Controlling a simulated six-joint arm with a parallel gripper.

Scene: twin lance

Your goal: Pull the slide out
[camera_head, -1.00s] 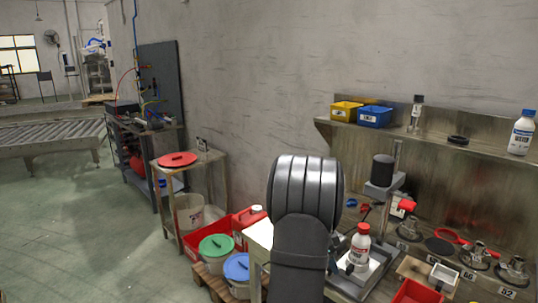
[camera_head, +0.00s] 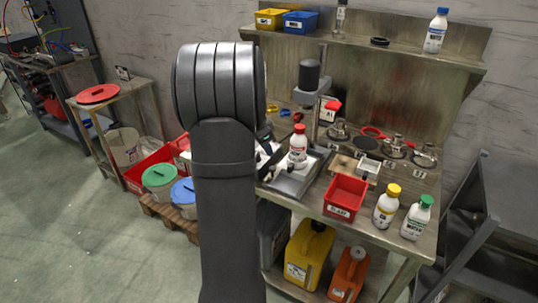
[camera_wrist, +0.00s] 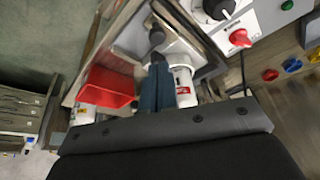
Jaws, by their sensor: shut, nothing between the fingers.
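My gripper (camera_wrist: 156,88) is shut with nothing in its fingers, seen in the wrist view. Its tips point at a dark round knob (camera_wrist: 156,37) above a steel tray (camera_wrist: 133,36); whether they touch it I cannot tell. No part is plainly marked as the slide. In the head view the steel tray (camera_head: 296,182) lies on the bench with a red-capped white bottle (camera_head: 298,147) on it. My arm hides most of the gripper and the tray's left side there. A white bottle (camera_wrist: 184,87) stands right beside the fingers in the wrist view.
A red bin (camera_head: 345,197) sits right of the tray, with yellow-capped (camera_head: 387,207) and green-capped (camera_head: 418,218) bottles further right. A stand with a black cylinder (camera_head: 309,75) rises behind. A control box with a red knob (camera_wrist: 240,38) is close on the right in the wrist view.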

